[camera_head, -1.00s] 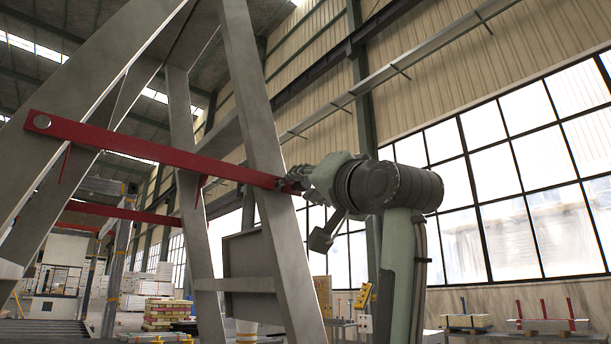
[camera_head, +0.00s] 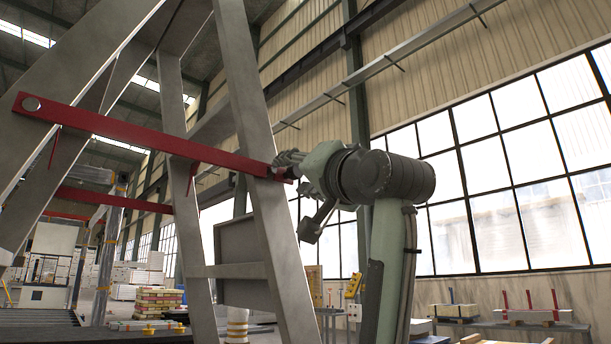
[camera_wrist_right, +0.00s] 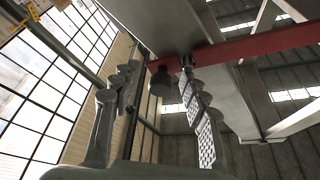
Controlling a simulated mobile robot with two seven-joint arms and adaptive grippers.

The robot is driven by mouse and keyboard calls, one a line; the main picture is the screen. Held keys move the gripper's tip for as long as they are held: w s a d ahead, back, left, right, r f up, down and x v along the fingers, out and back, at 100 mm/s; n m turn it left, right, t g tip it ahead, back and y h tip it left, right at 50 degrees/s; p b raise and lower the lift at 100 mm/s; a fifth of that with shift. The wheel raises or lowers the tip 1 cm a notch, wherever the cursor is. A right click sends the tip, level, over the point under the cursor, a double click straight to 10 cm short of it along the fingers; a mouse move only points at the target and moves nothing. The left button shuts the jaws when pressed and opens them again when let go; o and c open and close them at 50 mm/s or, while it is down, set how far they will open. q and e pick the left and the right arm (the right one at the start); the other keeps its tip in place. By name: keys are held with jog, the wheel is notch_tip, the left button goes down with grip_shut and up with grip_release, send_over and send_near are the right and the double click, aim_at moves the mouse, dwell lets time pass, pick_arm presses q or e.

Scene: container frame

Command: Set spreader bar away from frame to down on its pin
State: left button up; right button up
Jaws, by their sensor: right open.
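The red spreader bar (camera_head: 140,133) slants across the grey steel frame (camera_head: 262,190). My right gripper (camera_head: 280,160) is open at the bar's right end. In the right wrist view the open fingers (camera_wrist_right: 158,75) stand either side of a dark round knob by the end of the red bar (camera_wrist_right: 255,46); contact cannot be told. My left gripper is not in view.
A second red bar (camera_head: 115,200) crosses the frame farther back. A grey panel (camera_head: 240,262) sits low behind the right leg. Benches with stacked goods (camera_head: 530,316) stand under the windows at right. The space right of my right arm looks clear.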

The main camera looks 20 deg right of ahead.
jog(key=v, duration=1.1)
jog(key=shift+s+f, duration=0.15)
jog(key=shift+s, duration=0.1)
